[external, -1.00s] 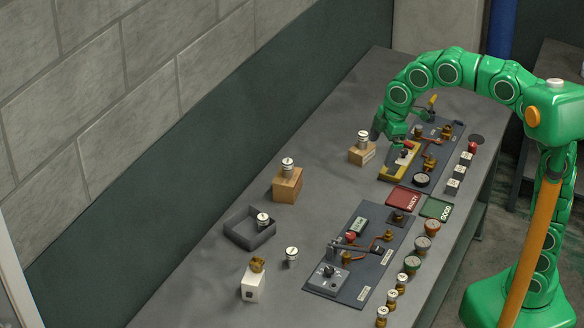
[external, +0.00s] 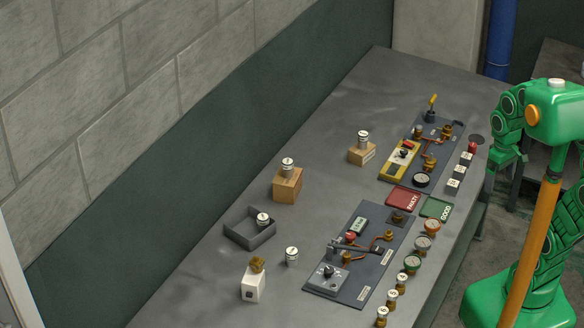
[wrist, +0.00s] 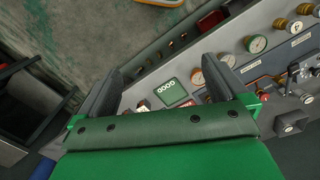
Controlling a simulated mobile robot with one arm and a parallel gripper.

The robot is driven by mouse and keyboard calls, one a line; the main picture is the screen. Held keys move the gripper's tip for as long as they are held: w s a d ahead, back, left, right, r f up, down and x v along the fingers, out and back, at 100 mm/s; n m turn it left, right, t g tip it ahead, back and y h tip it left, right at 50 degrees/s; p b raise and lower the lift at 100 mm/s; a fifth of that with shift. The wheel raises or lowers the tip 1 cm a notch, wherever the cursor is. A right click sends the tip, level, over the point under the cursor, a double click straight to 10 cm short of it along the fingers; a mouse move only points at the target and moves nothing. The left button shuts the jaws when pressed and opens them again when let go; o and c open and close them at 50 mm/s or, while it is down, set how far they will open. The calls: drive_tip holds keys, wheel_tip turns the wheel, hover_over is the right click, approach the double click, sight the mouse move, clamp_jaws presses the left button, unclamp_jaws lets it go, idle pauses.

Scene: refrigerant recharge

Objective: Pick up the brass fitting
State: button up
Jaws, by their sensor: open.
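A brass fitting (external: 257,264) sits on top of a white block (external: 253,286) at the near left of the bench in the external view. Other brass pieces are mounted on the two dark panels, so I cannot be sure which one the task names. My gripper (external: 508,162) is off the bench's right side, far from the white block, with the arm folded back. In the wrist view its two dark fingers (wrist: 158,82) stand apart with nothing held between them. I cannot pick out the brass fitting on the white block in the wrist view.
The near panel (external: 345,292) and far panel (external: 441,131) carry valves and copper pipes. A red mat (external: 399,196) and green mat (external: 436,206) lie between them. Gauges and brass-based caps line the right edge. A grey tray (external: 237,237) and wooden blocks stand left.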

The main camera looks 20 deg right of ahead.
drive_tip(key=s+d+f+m, duration=0.3)
drive_tip(key=s+d, duration=0.1)
drive_tip(key=s, duration=0.3)
drive_tip(key=shift+m+g, duration=0.4)
drive_tip(key=shift+s+d+f, duration=0.1)
drive_tip(key=shift+s+f, duration=0.05)
drive_tip(key=c, duration=0.6)
drive_tip(key=shift+c, duration=0.2)
